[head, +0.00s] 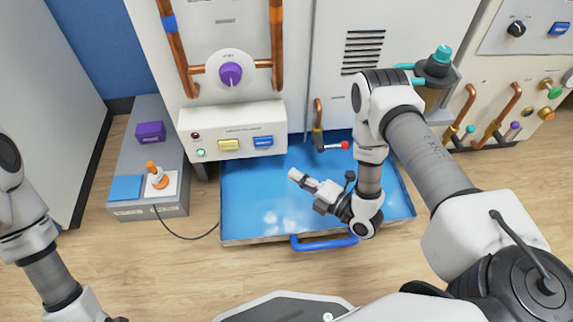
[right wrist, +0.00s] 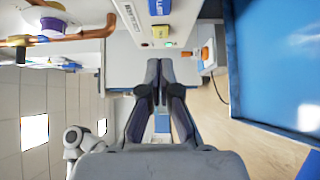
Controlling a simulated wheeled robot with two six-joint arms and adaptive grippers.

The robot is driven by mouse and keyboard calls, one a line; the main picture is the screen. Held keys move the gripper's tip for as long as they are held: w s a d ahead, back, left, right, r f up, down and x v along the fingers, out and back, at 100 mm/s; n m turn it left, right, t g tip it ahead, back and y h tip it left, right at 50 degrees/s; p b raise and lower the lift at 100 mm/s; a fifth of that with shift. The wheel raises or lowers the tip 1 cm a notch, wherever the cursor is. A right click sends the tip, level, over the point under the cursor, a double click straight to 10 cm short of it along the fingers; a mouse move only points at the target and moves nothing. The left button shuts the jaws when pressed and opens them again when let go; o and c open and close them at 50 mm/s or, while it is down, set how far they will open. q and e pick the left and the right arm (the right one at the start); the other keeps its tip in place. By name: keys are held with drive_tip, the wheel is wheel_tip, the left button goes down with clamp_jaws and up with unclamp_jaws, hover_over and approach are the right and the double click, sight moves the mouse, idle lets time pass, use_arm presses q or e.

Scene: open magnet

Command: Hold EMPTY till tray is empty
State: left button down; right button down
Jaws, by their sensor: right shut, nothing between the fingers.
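A blue tray (head: 245,185) sits low under the machine, with a blue handle (head: 325,243) at its front. Pale whitish patches (head: 280,218) show on its floor; I cannot tell what they are. A white button panel (head: 235,117) above the tray's left back carries a yellow button (head: 228,144) and a blue button (head: 263,142); their labels are too small to read. My right gripper (head: 297,176) is shut and empty over the tray, below and right of the panel, touching neither button. In the right wrist view its fingers (right wrist: 160,85) meet. My left gripper is out of view.
A grey box at left bears an orange joystick (head: 155,172), a purple block (head: 150,131) and a blue pad (head: 126,187). A purple knob (head: 230,74) and copper pipes (head: 277,50) are above the panel. A red-tipped lever (head: 335,146) hangs over the tray's back.

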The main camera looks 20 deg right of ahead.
drive_tip(key=b, duration=0.5)
approach(260, 143)
drive_tip(key=w+a, duration=0.2)
drive_tip(key=a, duration=0.2)
drive_tip(key=shift+w+d+f+b, duration=0.1)
drive_tip(key=shift+w+d+b, duration=0.15)
drive_tip(key=shift+w, duration=0.35)
drive_tip(key=shift+w+d+f+b, duration=0.1)
drive_tip(key=shift+w+b, duration=0.2)
drive_tip(key=shift+w, duration=0.3)
drive_tip(key=shift+w+d+r, duration=0.15)
drive_tip(key=shift+w+r, duration=0.05)
drive_tip(key=shift+w, duration=0.3)
